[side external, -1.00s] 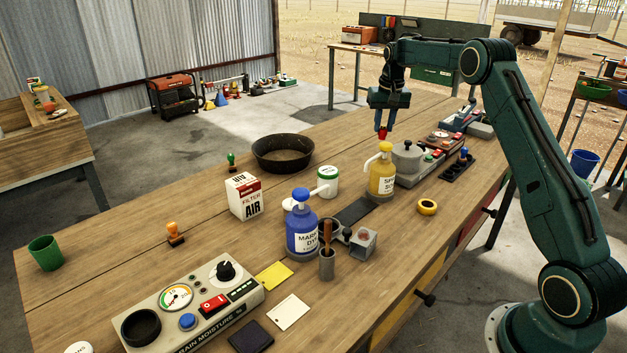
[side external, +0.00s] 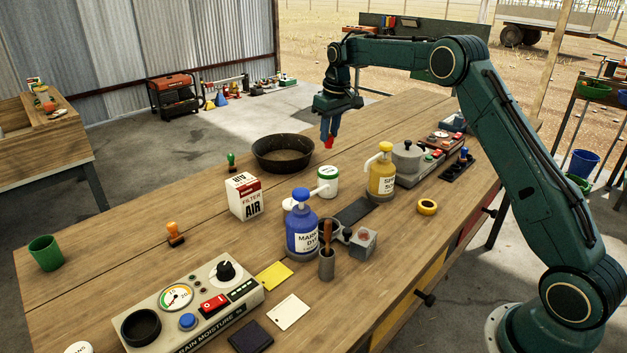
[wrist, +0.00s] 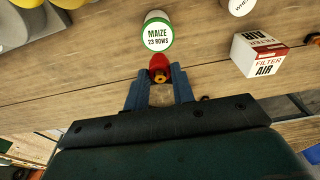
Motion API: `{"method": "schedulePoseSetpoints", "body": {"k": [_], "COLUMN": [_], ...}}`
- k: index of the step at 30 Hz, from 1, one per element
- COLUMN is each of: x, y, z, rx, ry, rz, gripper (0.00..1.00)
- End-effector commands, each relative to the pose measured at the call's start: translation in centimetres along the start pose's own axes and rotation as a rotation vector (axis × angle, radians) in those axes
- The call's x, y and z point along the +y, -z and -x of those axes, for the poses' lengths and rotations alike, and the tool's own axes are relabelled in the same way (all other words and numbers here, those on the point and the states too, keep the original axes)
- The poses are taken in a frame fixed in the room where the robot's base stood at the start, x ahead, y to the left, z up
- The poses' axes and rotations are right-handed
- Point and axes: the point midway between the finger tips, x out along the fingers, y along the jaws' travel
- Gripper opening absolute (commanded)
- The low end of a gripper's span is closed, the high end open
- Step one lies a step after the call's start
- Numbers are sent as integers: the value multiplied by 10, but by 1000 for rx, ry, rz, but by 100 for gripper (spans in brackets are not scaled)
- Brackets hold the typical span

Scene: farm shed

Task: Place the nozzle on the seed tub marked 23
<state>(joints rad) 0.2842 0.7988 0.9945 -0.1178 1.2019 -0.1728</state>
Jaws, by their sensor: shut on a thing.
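My gripper (side external: 329,134) is shut on the red nozzle (side external: 329,143) and holds it above the bench, just right of the black pan. In the wrist view the nozzle (wrist: 158,62) sits between the fingertips (wrist: 160,80), with an orange-brown end showing. The white seed tub with a green rim, marked MAIZE 23 ROWS (wrist: 158,34), is just beyond the nozzle there. In the side view this tub (side external: 327,182) stands on the bench below and nearer the camera than my gripper. The nozzle is apart from it in the side view.
A black pan (side external: 257,157) stands left of my gripper. The yellow pump bottle (side external: 381,178) and blue pump bottle (side external: 301,237) flank the tub. An air filter box (side external: 244,198) is to its left. Another white tub, lettering partly cut off, shows in the wrist view (wrist: 240,6).

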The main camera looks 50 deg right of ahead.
Motion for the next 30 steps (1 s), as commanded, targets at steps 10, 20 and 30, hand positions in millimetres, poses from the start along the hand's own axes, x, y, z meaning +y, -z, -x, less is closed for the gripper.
{"method": "schedulePoseSetpoints", "body": {"k": [10, 20, 30], "x": [0, 0, 0], "y": [-5, -8, -11], "z": [-30, -46, -70], "rx": [-1, -2, 0], "ry": [0, 0, -1], "rz": [0, -1, -2], "gripper": [3, 3, 3]}}
